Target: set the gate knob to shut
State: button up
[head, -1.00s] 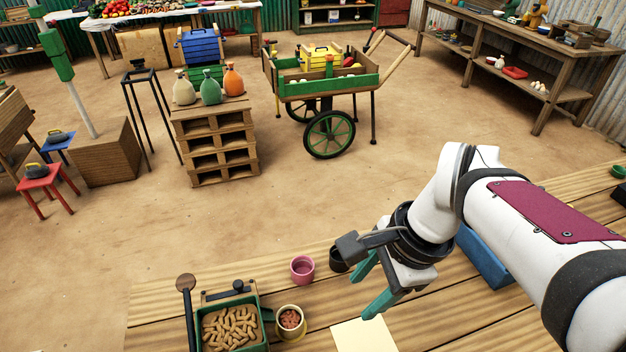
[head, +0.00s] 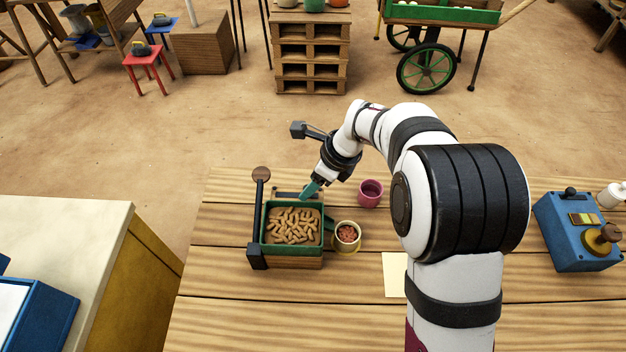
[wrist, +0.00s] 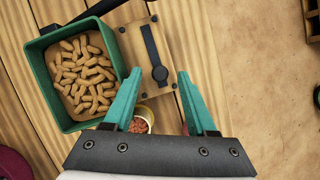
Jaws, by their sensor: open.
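In the head view the plate (head: 284,192) sits just behind the green tray, partly hidden by my gripper. My gripper (head: 308,190) is at the tray's back right corner, tilted down and left. In the wrist view its teal fingers (wrist: 160,100) are apart with nothing held.
The green tray (head: 264,220) holds brown pellets; a lever with a brown round top (head: 261,175) stands at its left. A cream cup (head: 347,247) is at its right, with a pink cup (head: 370,193) behind. A blue control box (head: 575,230) stands at far right.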

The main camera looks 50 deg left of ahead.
jog(key=shift+s+a+f, duration=0.1)
jog(key=shift+a+f, duration=0.05)
jog(key=shift+f, duration=0.3)
jog(key=shift+c, duration=0.4)
grip_shut()
dwell(0.8)
